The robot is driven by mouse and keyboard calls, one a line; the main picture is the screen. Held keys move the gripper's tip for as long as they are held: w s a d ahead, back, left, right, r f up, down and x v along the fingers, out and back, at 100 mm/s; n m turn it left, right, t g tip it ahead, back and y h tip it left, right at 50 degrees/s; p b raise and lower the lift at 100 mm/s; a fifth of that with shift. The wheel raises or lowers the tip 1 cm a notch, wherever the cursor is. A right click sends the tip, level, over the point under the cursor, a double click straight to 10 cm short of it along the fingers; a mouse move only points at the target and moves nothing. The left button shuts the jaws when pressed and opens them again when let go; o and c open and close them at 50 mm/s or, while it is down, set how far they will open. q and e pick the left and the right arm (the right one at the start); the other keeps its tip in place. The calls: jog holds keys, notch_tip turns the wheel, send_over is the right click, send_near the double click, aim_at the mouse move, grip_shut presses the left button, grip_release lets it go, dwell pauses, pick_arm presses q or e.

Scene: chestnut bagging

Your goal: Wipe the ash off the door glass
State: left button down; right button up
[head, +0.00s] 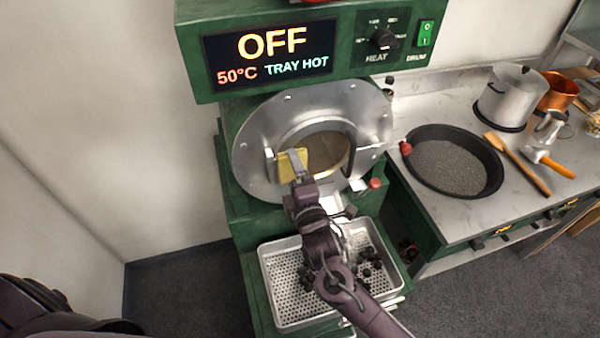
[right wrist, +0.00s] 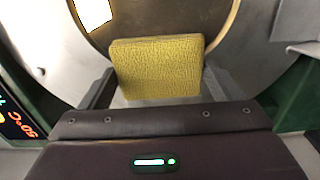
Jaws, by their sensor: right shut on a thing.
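The round door glass (head: 328,152) sits in the steel front of the green roaster and looks brownish. It also shows in the right wrist view (right wrist: 165,20). My right gripper (head: 292,168) is shut on a yellow sponge (head: 284,166), at the lower left of the glass. In the right wrist view the sponge (right wrist: 156,68) sits between my two fingers and overlaps the lower rim of the glass. I cannot tell whether it touches the glass. My left gripper is not in view; only a dark part of me shows at the lower left.
A perforated tray (head: 272,300) with several dark chestnuts lies below the door, under my right arm. The display (head: 270,55) reads OFF, 50°C, TRAY HOT. On the right counter stand a black pan (head: 490,190), a steel pot (head: 508,100) and a wooden spatula (head: 520,167).

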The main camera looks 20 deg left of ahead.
jog(key=shift+p+v, duration=2)
jog(key=shift+v, duration=1)
jog(key=shift+d, duration=0.15)
jog(key=p+v, duration=0.1)
jog(key=v, duration=0.2)
jog(key=shift+p, duration=0.35)
